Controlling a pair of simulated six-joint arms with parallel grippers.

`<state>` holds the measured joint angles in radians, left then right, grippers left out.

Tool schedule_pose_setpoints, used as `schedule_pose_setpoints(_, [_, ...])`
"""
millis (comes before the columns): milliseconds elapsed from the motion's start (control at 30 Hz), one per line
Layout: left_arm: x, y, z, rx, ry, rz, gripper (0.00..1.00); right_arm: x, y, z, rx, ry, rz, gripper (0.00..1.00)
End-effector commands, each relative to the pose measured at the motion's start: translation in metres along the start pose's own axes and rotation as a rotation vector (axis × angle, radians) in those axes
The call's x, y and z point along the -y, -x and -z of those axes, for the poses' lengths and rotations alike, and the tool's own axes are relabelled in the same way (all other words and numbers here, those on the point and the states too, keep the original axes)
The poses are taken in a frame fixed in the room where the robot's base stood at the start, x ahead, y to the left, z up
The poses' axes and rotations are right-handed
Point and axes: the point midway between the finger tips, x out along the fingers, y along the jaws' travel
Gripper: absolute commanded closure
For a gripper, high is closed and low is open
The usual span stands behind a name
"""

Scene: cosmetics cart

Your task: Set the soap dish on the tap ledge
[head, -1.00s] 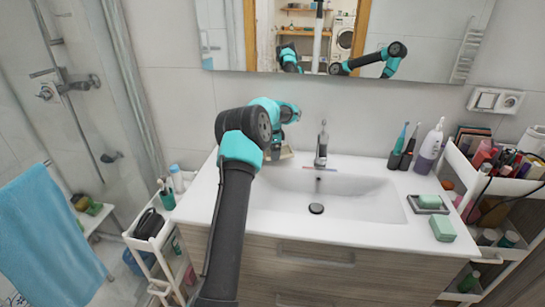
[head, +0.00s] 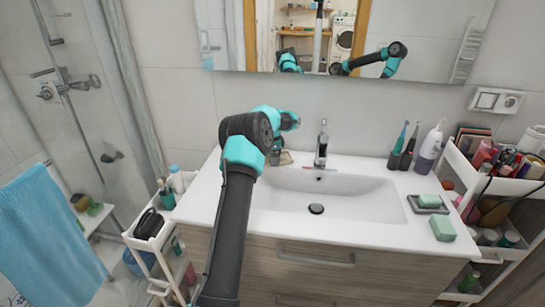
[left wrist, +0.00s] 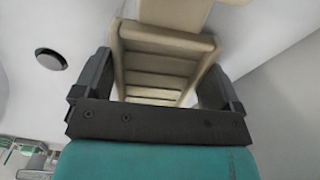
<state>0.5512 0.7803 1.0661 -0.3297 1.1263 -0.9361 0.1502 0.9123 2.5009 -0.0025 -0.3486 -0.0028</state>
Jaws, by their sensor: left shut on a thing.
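My left gripper (head: 278,152) is at the back left of the sink, beside the tap and largely hidden by my arm. The soap dish (left wrist: 160,65), beige with ribs, lies between its two fingers in the left wrist view, and the jaws are shut on it. Only a small beige part of the dish (head: 286,158) shows in the head view, low over or on the back left of the ledge; I cannot tell whether it touches. The tap ledge (head: 355,163) is the white strip behind the basin. My right gripper is not in view.
The chrome tap (head: 321,145) stands just right of my gripper. Toothbrushes (head: 402,150) and a soap bottle (head: 429,150) stand at the ledge's right. A dark dish with green soap (head: 428,204) and a green block (head: 442,229) sit right of the basin (head: 355,195).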

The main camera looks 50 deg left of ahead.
Motion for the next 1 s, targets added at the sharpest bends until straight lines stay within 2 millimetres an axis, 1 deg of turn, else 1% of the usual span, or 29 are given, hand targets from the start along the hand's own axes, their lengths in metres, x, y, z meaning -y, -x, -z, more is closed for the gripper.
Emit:
schedule_pose_setpoints(233, [0.0,-0.003,0.0,0.0,0.0,0.0,0.36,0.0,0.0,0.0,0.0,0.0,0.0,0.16])
schedule_pose_setpoints(267, [0.0,-0.003,0.0,0.0,0.0,-0.001,0.07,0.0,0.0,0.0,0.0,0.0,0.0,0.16])
schedule_pose_setpoints(333, [0.0,-0.003,0.0,0.0,0.0,0.0,0.0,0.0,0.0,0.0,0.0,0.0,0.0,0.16])
schedule_pose_setpoints(600, [0.0,-0.002,0.0,0.0,0.0,0.0,0.0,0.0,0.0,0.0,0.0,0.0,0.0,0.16])
schedule_pose_setpoints(733, [0.0,0.005,0.0,-0.001,0.0,0.001,0.0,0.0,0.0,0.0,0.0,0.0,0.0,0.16])
schedule_pose_setpoints(867, [0.001,0.02,0.0,-0.001,0.0,0.002,0.0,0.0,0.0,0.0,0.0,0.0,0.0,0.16])
schedule_pose_setpoints(1000, [0.001,0.043,0.0,-0.002,-0.001,0.003,0.0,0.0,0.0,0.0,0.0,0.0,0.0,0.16])
